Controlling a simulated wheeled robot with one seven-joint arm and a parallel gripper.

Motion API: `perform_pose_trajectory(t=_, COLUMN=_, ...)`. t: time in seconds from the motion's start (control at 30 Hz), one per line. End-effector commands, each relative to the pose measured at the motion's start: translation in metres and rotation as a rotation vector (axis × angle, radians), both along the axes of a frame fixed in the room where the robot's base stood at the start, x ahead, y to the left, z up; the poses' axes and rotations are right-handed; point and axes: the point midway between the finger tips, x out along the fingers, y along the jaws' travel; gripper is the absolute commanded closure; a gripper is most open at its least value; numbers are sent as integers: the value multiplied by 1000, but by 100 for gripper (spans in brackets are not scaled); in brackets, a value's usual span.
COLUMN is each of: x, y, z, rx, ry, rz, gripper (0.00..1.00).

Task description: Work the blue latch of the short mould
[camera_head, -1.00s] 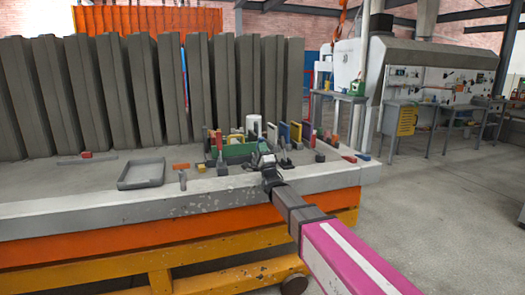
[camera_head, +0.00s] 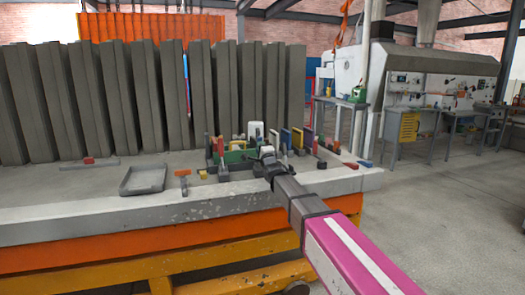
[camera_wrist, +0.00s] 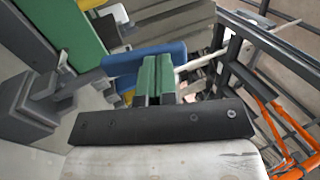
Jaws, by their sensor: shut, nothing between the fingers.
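My gripper (camera_head: 267,156) is at the front of the cluster of mould parts on the table. In the wrist view its two green-faced fingers (camera_wrist: 158,78) are shut together with nothing between them. A blue piece (camera_wrist: 122,66) lies just beyond the fingertips, partly hidden behind them; it may be the blue latch, and I cannot tell whether they touch. A green panel (camera_wrist: 62,30) stands to its left with a grey block (camera_wrist: 40,98) beside it. In the head view the green panel (camera_head: 236,157) is partly seen, and my gripper hides what lies behind it.
A shallow grey tray (camera_head: 143,178) and an orange piece (camera_head: 183,172) lie to the left. A blue upright panel (camera_head: 286,138) and a small blue block (camera_head: 365,163) are to the right. Tall grey slabs (camera_head: 110,100) stand behind. The front table strip is mostly clear.

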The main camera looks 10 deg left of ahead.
Motion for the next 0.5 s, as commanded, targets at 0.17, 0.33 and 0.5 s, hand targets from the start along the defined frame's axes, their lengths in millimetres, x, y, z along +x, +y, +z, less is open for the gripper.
perform_pose_trajectory(t=0.17, x=12, y=7, z=4, rx=1, ry=-2, rz=0, gripper=100)
perform_pose_trajectory(t=0.33, x=22, y=14, z=6, rx=1, ry=-2, rz=0, gripper=100)
perform_pose_trajectory(t=0.5, x=31, y=19, z=7, rx=2, ry=-3, rz=0, gripper=100)
